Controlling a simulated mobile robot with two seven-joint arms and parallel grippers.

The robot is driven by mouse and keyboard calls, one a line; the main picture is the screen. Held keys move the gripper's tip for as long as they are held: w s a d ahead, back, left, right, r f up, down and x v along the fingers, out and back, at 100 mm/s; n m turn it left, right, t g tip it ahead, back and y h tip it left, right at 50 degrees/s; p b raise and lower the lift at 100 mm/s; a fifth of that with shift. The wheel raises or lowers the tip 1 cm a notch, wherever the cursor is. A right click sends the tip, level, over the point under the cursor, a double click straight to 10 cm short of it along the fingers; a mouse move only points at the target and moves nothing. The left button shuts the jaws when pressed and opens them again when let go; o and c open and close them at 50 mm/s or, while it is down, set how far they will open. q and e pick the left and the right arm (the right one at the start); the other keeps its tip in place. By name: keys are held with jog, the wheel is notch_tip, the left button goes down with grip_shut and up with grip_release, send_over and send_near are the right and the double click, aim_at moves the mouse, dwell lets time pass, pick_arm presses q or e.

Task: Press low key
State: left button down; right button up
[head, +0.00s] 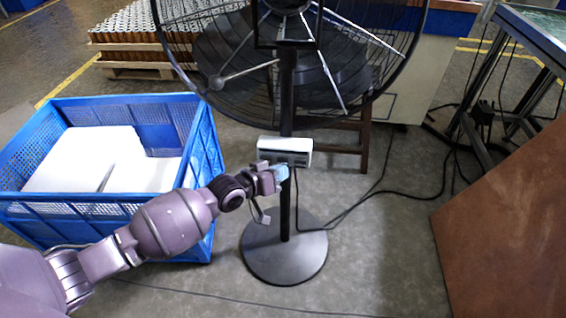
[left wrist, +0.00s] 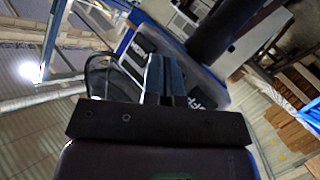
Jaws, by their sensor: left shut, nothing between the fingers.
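A black pedestal fan (head: 290,60) stands on a round base, with a white control box (head: 285,150) on its pole. My left gripper (head: 282,172) is shut and empty at the lower front of the box, its tips at or very close to it. In the left wrist view, the shut fingers (left wrist: 164,70) lie in front of the grey control panel (left wrist: 182,68). Dark keys or labels show on either side of the fingers. The fingers hide the panel's middle, and I cannot tell whether a key is touched or pressed. My right gripper is not in view.
A blue crate (head: 215,150) with white blocks stands left of the fan, under my left arm. A black cable (head: 345,213) runs right from the fan. A brown panel (head: 510,225) is at the right. A loaded pallet (head: 140,72) stands behind.

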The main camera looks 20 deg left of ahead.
pick_arm(q)
jog(key=shift+w+a, duration=0.1)
jog(key=shift+w, duration=0.1)
dwell(0.6)
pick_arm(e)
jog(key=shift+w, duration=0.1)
pick_arm(q)
jog(key=shift+s+d+p, duration=0.25)
jog(key=shift+s+p, duration=0.1)
jog(key=shift+s, duration=0.4)
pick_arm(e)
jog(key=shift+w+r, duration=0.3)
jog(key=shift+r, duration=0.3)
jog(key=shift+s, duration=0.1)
